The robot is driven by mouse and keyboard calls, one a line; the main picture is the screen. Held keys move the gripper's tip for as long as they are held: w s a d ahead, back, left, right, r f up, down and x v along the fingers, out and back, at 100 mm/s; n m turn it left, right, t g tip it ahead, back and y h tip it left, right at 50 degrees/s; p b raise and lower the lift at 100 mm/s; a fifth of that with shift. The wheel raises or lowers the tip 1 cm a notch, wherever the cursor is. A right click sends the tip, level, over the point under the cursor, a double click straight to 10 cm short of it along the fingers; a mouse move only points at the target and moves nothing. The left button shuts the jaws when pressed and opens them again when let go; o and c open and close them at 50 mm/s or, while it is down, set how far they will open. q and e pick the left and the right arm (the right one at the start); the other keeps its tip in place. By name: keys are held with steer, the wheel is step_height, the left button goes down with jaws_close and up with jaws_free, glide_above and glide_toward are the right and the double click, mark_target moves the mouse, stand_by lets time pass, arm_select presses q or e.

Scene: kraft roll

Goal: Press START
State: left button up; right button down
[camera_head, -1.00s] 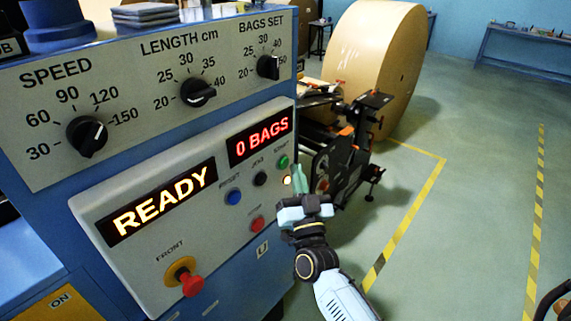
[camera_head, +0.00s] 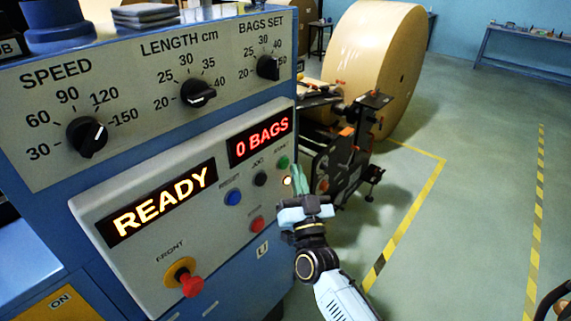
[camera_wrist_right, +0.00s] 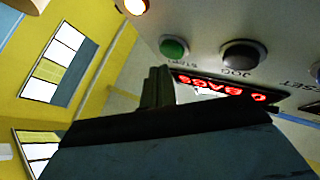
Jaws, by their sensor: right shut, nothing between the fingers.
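The green START button (camera_head: 283,162) sits at the upper right of the machine's light control panel (camera_head: 130,270). In the right wrist view the START button (camera_wrist_right: 174,47) shows whole, with its label beneath it. My right gripper (camera_head: 296,167) is shut and empty, just right of and slightly below the button in the head view. My left gripper is not in view.
A black JOG button (camera_head: 260,179), a blue button (camera_head: 234,197) and a red button (camera_head: 257,223) are close by. A lit lamp (camera_head: 287,181) sits under START. The displays read READY (camera_head: 165,200) and 0 BAGS (camera_head: 262,137). A red mushroom button (camera_head: 191,285) stands out lower left.

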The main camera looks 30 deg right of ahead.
steer(key=shift+w, duration=0.1)
stand_by(0.7)
steer(key=shift+w+a, duration=0.15)
steer(key=shift+w, duration=0.15)
